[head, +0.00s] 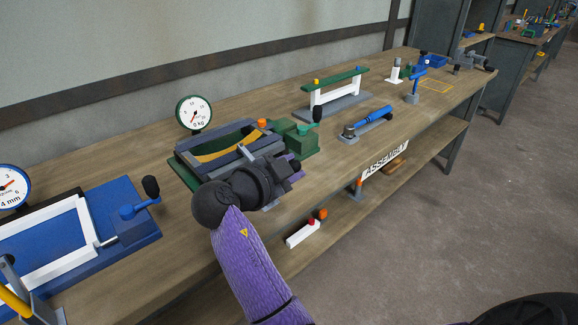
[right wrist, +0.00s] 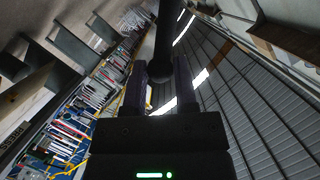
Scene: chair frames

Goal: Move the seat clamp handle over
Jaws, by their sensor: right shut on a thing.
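The seat fixture (head: 183,172) stands on the bench in the head view, a green base with grey bars and a curved yellow piece. A green block with a black-gripped lever (head: 317,114) is at its right end. My right gripper (head: 296,169) is at the fixture's near right side, its purple arm coming from below. In the right wrist view, its fingers are shut on the seat clamp handle (right wrist: 164,45), a dark rod with a rounded end. In the head view the gripper hides the held part. My left gripper is not in view.
A blue fixture (head: 148,229) with a white frame stands at the left. Dial gauges (head: 194,113) stand behind. Farther right are a green-topped white stand (head: 338,90) and a blue-handled tool (head: 375,116). A shelf runs below. The floor (head: 450,230) at right is clear.

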